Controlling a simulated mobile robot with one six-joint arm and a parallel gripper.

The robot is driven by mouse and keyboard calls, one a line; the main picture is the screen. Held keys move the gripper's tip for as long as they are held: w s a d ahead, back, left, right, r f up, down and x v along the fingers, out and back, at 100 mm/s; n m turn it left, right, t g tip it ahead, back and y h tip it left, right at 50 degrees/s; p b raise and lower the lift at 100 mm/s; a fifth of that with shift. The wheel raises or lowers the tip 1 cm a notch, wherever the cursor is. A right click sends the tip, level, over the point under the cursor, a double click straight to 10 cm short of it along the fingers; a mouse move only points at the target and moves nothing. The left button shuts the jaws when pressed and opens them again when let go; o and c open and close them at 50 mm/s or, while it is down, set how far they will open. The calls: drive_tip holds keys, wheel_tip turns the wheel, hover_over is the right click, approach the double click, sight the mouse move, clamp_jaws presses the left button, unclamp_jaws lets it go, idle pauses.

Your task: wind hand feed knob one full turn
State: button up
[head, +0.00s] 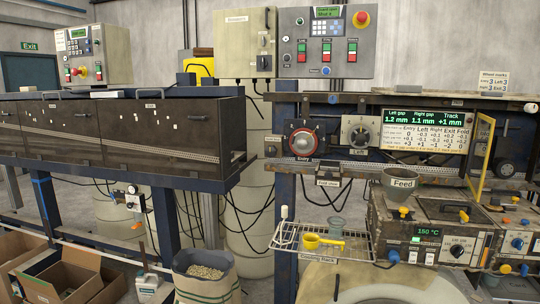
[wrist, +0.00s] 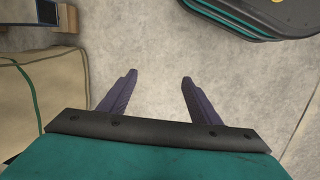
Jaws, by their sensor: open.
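No knob in the head view carries a readable "hand feed" label, so I cannot tell which one it is. A grey funnel-shaped part labelled "Feed" (head: 402,184) is lower right. My gripper (wrist: 159,78) shows only in the wrist view. Its two dark fingers are apart with nothing between them, above bare floor. No knob shows in the wrist view.
A wire tray (head: 324,241) with a yellow scoop juts out below the knobs. A glue unit reading 150 °C (head: 426,233) stands at right. A sack of pellets (head: 205,273) stands on the floor. In the wrist view, a dark teal-edged object (wrist: 255,17) is at upper right.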

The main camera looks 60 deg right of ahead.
drive_tip(key=w+d+r+n+t+h, duration=0.3)
drive_tip(key=w+d+r, duration=1)
drive_tip(key=d, duration=0.3)
drive_tip(key=w+d+r+n+t+h, duration=0.1)
drive_tip(key=w+d+r+h, duration=0.1)
drive_tip(key=d+r, duration=0.65)
drive_tip(key=w+d+r+n+t+h, duration=0.1)
drive_tip(key=w+d+r+t, duration=0.15)
drive_tip(key=d+r, duration=0.65)
drive_tip(key=n+h+b, duration=0.2)
drive_tip(key=n+h, duration=0.3)
drive_tip(key=h, duration=0.4)
approach(270, 152)
drive_tip(key=v, duration=0.5)
drive_tip(key=shift+s+d+f, duration=0.1)
drive_tip(key=shift+d+f, duration=0.05)
drive_tip(key=shift+f, duration=0.05)
drive_tip(key=shift+d, duration=0.15)
drive_tip(key=shift+r+p+x, duration=0.1)
drive_tip(key=shift+p+x, duration=0.2)
drive_tip(key=shift+x, duration=3.1)
drive_tip(key=shift+r+p+x, duration=0.15)
drive_tip(key=shift+p+x, duration=0.15)
drive_tip(key=shift+x, duration=3.1)
